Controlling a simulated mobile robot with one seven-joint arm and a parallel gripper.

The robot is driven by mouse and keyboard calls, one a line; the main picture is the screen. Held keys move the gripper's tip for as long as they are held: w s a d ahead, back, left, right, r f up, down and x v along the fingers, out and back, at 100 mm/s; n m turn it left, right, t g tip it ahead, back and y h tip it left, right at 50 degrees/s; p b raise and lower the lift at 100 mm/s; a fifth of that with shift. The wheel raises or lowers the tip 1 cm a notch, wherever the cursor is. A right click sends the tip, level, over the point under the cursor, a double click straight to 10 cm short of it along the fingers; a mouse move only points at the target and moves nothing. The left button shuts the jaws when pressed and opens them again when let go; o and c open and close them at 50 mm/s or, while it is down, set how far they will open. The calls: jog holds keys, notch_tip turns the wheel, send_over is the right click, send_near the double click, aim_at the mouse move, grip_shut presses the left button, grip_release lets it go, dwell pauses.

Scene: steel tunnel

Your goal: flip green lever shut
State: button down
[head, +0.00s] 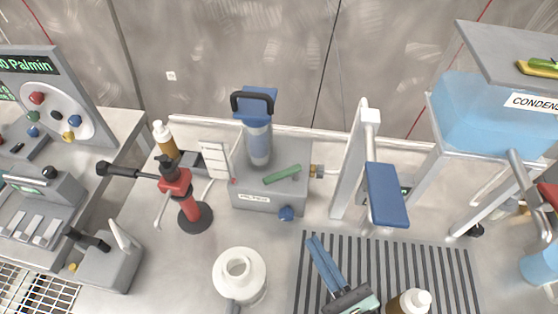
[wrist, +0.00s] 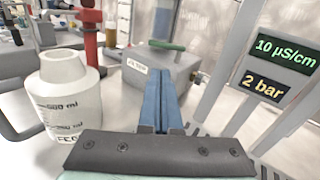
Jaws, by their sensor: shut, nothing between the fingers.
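The green lever (head: 282,174) lies across the top of a grey valve box (head: 262,199), slanting slightly up to the right in the head view. It also shows in the wrist view (wrist: 166,46), just beyond my fingertips. My gripper (head: 313,240) has blue fingers pressed together with nothing between them. It points at the box from the front, over the ribbed mat, apart from the lever. In the wrist view my fingers (wrist: 160,78) cover part of the box's front.
A white bottle (head: 240,276) stands left of my gripper. A red clamp stand (head: 190,200) is left of the box. A blue-handled clear cylinder (head: 258,135) rises behind the lever. A white post with a blue paddle (head: 386,194) stands right. A brown bottle (head: 410,302) is near the front.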

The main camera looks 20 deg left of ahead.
jog(key=p, duration=0.1)
send_near(270, 182)
jog(key=shift+m, duration=0.4)
jog(key=w+a, duration=0.1)
jog(key=w, duration=0.1)
jog(key=w+a, duration=0.3)
jog(key=shift+w+a+f, duration=0.1)
jog(key=shift+w+f, duration=0.1)
jog(key=shift+w, duration=0.15)
jog(key=shift+a+m+t+h, duration=0.3)
jog(key=shift+m+t, duration=0.2)
jog(key=shift+t, duration=0.1)
jog(key=shift+a+m+t+h+p, duration=0.5)
jog(key=shift+m+t+h, duration=0.4)
jog(key=shift+h, duration=0.2)
jog(key=shift+w+a, duration=0.4)
jog(key=shift+a, duration=0.45)
jog(key=shift+w+a+r, duration=0.1)
jog(key=shift+a, duration=0.1)
jog(key=shift+d, duration=0.1)
jog(key=b+v, duration=0.1)
jog(key=v, duration=1.2)
